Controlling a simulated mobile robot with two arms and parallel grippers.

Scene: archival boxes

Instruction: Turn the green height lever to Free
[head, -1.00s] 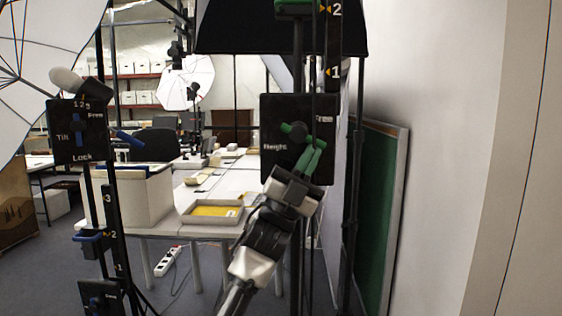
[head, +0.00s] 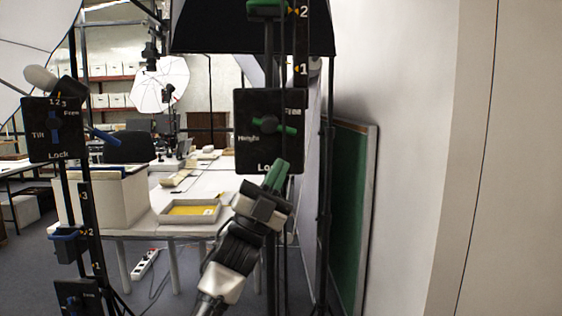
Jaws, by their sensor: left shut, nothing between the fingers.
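The black height panel (head: 246,157) stands in the middle of the head view, with "Height" at its left, "Free" at its upper right and a partly covered "Lock" at its bottom. The green height lever (head: 286,129) runs nearly level across its dark hub, its right end dipping slightly and lying just below "Free". My left gripper (head: 280,166) is shut and empty, with green fingers. In the picture it is below the lever, apart from it, over the panel's lower edge. My right gripper is not in view.
A second panel (head: 39,143) with a blue tilt lever stands at the left. A white table (head: 190,185) behind holds a cream box (head: 118,205) and a tray with yellow contents (head: 218,213). A green board (head: 350,210) leans by the right wall.

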